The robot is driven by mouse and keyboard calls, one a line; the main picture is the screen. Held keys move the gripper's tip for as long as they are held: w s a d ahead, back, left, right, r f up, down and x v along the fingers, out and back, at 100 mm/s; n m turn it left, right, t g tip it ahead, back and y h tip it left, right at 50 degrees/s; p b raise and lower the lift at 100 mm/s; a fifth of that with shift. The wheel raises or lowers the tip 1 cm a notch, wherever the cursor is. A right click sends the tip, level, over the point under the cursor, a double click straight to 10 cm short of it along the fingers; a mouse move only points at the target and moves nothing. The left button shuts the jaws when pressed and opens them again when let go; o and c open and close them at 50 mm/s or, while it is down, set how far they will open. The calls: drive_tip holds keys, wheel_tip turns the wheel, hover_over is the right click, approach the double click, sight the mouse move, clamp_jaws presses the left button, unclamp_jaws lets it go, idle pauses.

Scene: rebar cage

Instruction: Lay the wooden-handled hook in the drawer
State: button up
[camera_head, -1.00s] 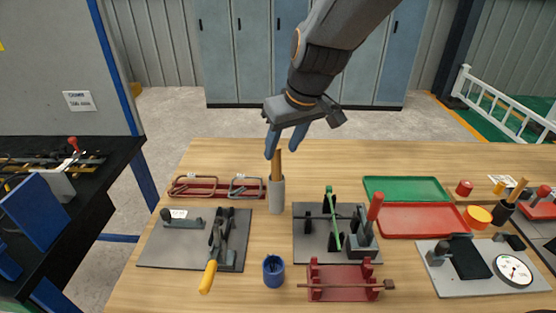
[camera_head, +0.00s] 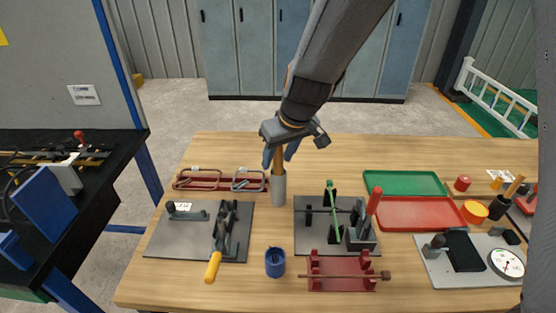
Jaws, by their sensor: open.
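A wooden handle (camera_head: 278,160) stands upright out of a grey cylindrical holder (camera_head: 278,188) at the back middle of the table. It looks like the handle of the hook; its lower part is hidden inside the holder. My gripper (camera_head: 279,157) is above the holder, pointing down, with its blue fingers apart on either side of the handle's top. I cannot tell whether a finger touches the handle. I cannot make out a drawer in this view.
A yellow-handled clamp (camera_head: 214,262), a blue cup (camera_head: 275,263) and a red rack (camera_head: 342,275) stand in front. Green (camera_head: 404,182) and red trays lie right.

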clamp_jaws()
drive_tip(key=shift+r, duration=0.1)
